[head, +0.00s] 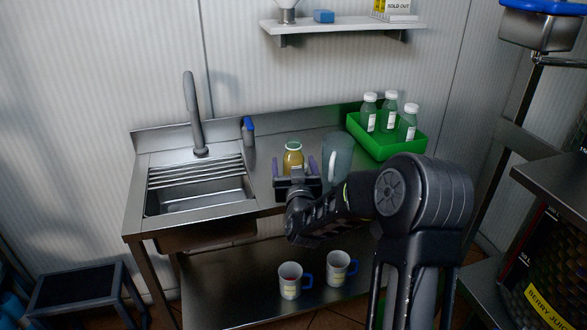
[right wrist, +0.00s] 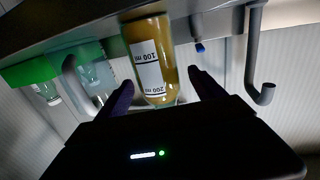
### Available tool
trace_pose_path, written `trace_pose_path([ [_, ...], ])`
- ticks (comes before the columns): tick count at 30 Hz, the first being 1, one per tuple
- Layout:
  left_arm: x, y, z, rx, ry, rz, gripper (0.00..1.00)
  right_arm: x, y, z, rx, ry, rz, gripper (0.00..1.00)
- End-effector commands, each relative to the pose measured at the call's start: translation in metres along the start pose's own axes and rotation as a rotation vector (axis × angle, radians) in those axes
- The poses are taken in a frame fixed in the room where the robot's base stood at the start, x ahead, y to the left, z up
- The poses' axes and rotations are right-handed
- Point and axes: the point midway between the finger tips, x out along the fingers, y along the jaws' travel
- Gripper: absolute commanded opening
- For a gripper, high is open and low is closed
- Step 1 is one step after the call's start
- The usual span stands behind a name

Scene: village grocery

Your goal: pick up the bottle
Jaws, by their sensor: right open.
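A bottle of yellow-brown juice (head: 293,158) with a green cap stands on the steel counter, right of the sink. In the right wrist view the bottle (right wrist: 152,58) shows a white label and appears upside down. My right gripper (head: 295,169) is open at the counter's front, with one finger toward each side of the bottle. In the right wrist view its fingers (right wrist: 158,90) reach along both sides of the bottle's lower picture end; I cannot tell whether they touch it. My left gripper is not in view.
A clear pitcher (head: 337,160) stands close right of the bottle. A green crate (head: 400,149) with several bottles is behind it. The sink (head: 200,194) and faucet (head: 194,115) are left. Two mugs (head: 290,281) (head: 338,268) stand on the lower shelf. A wall shelf (head: 340,27) hangs above.

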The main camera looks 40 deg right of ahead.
Motion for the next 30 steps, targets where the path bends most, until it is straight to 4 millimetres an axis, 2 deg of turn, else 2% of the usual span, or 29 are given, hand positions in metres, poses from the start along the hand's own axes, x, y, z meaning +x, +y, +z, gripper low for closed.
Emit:
trace_pose_path([
  [6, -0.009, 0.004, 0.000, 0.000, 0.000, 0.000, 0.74, 0.032, 0.001, -0.003, 0.001, 0.001, 0.000, 0.78],
  [9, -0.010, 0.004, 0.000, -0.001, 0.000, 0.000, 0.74, 0.039, 0.001, -0.002, 0.001, 0.001, 0.000, 0.78],
  [27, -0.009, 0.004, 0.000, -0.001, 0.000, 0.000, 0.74, 0.039, 0.001, -0.002, 0.001, 0.001, 0.000, 0.78],
  [30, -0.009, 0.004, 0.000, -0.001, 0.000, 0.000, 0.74, 0.039, 0.001, -0.002, 0.001, 0.001, 0.000, 0.70],
])
